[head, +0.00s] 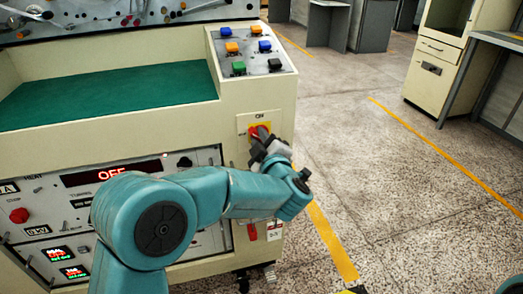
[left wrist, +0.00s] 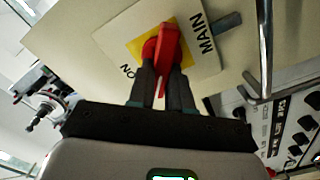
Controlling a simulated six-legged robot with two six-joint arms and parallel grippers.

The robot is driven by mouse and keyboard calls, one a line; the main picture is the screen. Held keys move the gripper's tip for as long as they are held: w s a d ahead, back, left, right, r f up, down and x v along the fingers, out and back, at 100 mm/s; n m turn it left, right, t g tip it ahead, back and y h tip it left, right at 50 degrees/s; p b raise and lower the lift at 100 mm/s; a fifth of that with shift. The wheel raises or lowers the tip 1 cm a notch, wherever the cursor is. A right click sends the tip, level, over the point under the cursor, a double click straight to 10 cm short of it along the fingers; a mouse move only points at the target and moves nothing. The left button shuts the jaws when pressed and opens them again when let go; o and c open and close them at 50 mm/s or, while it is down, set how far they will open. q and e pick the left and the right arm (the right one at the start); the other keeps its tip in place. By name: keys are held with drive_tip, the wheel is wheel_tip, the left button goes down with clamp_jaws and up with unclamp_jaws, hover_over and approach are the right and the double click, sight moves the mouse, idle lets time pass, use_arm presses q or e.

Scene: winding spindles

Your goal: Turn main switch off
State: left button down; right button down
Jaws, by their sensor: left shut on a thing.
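The main switch (head: 254,131) is a red rotary handle on a yellow square in a pale plate, on the front right of the cream machine. In the left wrist view the red handle (left wrist: 168,42) stands nearly upright in the picture, with "MAIN" printed to its right and "ON" to its lower left. My left gripper (head: 262,142) is at the switch, and its two dark fingers (left wrist: 163,78) are shut around the handle's near end. The fingers and wrist partly hide the switch in the head view. My right gripper is out of view.
Above the switch is a panel of coloured push buttons (head: 250,48). A green-topped recess (head: 110,88) lies to the left. Below it a panel display (head: 111,172) reads "OFF". The speckled floor (head: 360,150) to the right is open, with cabinets farther back.

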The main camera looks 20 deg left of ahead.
use_arm(q)
drive_tip(key=n+b, duration=0.2)
drive_tip(key=f+n+b, duration=0.1)
drive_tip(key=n+b, duration=0.1)
drive_tip(key=b, duration=0.1)
drive_tip(key=shift+a, duration=0.1)
drive_tip(key=n+b, duration=0.2)
drive_tip(key=n, duration=0.1)
drive_tip(key=shift+s+b, duration=0.1)
drive_tip(key=shift+b, duration=0.3)
drive_tip(key=shift+n, duration=0.4)
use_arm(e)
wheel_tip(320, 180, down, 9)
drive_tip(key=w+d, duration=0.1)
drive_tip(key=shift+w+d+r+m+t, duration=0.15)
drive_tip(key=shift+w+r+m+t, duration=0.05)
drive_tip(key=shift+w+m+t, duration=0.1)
use_arm(q)
drive_tip(key=shift+r, duration=0.1)
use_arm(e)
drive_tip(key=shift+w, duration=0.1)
use_arm(q)
drive_tip(key=c, duration=1)
unclamp_jaws()
drive_tip(key=shift+c, duration=0.2)
